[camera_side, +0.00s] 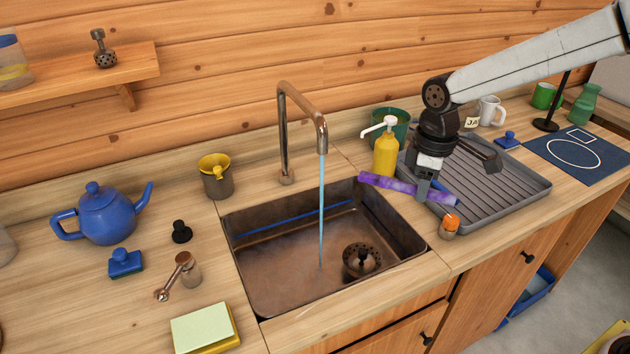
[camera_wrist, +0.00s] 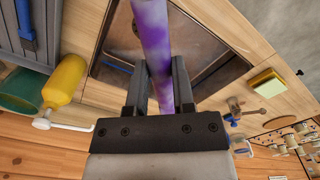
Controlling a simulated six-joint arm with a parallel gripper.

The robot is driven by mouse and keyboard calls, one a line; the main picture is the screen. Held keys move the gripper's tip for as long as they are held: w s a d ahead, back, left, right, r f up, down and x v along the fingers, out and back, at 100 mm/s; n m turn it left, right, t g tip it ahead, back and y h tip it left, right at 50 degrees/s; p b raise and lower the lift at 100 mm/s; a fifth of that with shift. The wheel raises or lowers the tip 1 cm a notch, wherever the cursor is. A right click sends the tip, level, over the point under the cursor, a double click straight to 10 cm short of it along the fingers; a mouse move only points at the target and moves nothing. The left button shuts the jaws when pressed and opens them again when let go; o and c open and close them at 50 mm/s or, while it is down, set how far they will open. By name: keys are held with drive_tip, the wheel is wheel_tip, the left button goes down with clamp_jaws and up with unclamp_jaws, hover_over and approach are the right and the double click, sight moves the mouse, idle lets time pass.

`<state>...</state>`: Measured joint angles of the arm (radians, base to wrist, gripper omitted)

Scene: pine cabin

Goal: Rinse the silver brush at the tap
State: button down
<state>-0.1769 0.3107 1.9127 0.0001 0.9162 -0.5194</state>
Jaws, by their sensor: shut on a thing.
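My gripper (camera_side: 424,188) is shut on a long purple bar (camera_side: 380,182) and holds it across the fingers, right of the sink, near the drying tray's left edge. In the wrist view the purple bar (camera_wrist: 152,30) runs between my two fingers (camera_wrist: 160,68). The bar looks mottled purple, and I cannot make out bristles or any silver on it. The tap (camera_side: 302,105) is a bent metal pipe behind the sink. A blue stream of water (camera_side: 321,210) falls from it into the brown metal sink (camera_side: 275,270). The bar is apart from the stream.
A yellow soap bottle (camera_side: 385,155) and green pot (camera_side: 392,118) stand behind the bar. The grey ridged tray (camera_side: 510,178) lies right, with an orange-capped jar (camera_side: 449,227) in front. A dark perforated strainer (camera_side: 362,260) sits in the sink. A blue teapot (camera_side: 103,215) stands left.

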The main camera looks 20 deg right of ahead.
sight(373, 176)
drive_tip(key=shift+w+a+f, duration=0.4)
drive_tip(key=shift+w+a, duration=0.15)
drive_tip(key=shift+w, duration=0.1)
drive_tip(key=shift+w+a+f, duration=0.4)
drive_tip(key=shift+w+a, duration=0.1)
drive_tip(key=shift+w, duration=0.1)
drive_tip(key=shift+w+a, duration=1.05)
drive_tip(key=shift+w, duration=0.2)
drive_tip(key=shift+w+a, duration=1)
drive_tip(key=shift+w, duration=0.25)
drive_tip(key=shift+s, duration=0.1)
drive_tip(key=shift+s+d, duration=1.15)
drive_tip(key=shift+s, duration=0.15)
drive_tip(key=shift+s+d, duration=1.1)
drive_tip(key=shift+s, duration=0.2)
drive_tip(key=shift+r, duration=0.1)
drive_tip(key=shift+s+d+r, duration=0.55)
drive_tip(key=shift+s+r, duration=0.1)
drive_tip(key=shift+r, duration=0.15)
drive_tip(key=shift+s+d+r, duration=0.5)
drive_tip(key=shift+s+r, duration=0.15)
drive_tip(key=shift+r, duration=0.2)
drive_tip(key=shift+s+d+r, duration=0.55)
drive_tip(key=shift+s+r, duration=0.1)
drive_tip(key=shift+r, duration=0.15)
drive_tip(key=shift+d, duration=0.1)
